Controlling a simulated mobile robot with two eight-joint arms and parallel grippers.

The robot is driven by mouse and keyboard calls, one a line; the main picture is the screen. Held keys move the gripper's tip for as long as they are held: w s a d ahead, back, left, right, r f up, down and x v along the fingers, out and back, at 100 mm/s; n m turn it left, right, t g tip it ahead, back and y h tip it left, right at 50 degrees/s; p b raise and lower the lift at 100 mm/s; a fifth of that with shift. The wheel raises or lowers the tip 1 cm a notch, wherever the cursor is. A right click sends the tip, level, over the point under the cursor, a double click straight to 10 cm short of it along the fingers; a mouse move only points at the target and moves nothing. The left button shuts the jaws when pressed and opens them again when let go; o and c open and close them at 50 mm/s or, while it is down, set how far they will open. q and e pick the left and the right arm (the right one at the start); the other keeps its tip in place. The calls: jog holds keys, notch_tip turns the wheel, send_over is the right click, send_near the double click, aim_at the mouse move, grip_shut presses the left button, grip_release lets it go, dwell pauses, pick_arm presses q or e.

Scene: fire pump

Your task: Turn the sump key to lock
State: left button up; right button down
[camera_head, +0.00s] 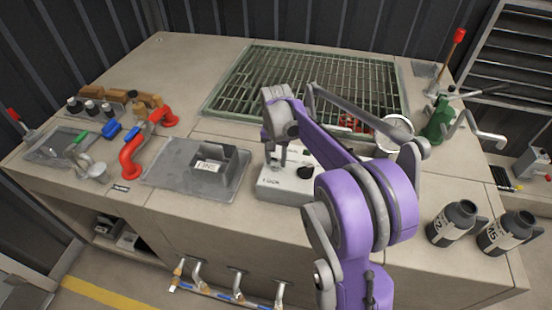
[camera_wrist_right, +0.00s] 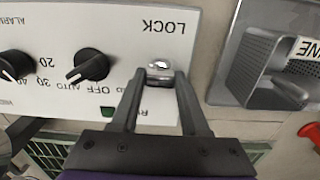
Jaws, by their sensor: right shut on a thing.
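The white control box (camera_head: 283,188) stands on the bench top, partly behind my right arm. In the right wrist view its panel (camera_wrist_right: 110,25) appears upside down, with the word LOCK beyond the key and a label starting with R partly hidden by a finger. My right gripper (camera_wrist_right: 160,74) is shut on the small metal sump key (camera_wrist_right: 159,65) in the panel, with the fingertips at its sides. Most of the key is hidden between the fingers, so its exact angle cannot be told. My left gripper is in neither view.
Black knobs (camera_wrist_right: 92,65) sit beside the key on the panel. A grey tray (camera_head: 165,177) with a holder marked FINE lies left of the box. A green grating (camera_head: 245,82) is behind it. Dark bottles (camera_head: 452,222) stand at the right front.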

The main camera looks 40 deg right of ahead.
aim_at(276, 160)
jog(key=shift+c, duration=2)
grip_release()
jog(key=shift+r, duration=0.1)
notch_tip(276, 160, up, 11)
jog(key=shift+p, duration=0.35)
jog(key=shift+f, duration=0.2)
jog(key=s+a+f+n+t, duration=0.2)
jog(key=s+a+f+n, duration=0.3)
jog(key=s+a, duration=0.4)
jog(key=s+a+f+n+t, duration=0.3)
jog(key=s+a+f+n, duration=0.2)
jog(key=s+a, duration=0.5)
jog(key=shift+s+a+f, duration=0.3)
jog(key=shift+s+f, duration=0.15)
jog(key=shift+f, duration=0.05)
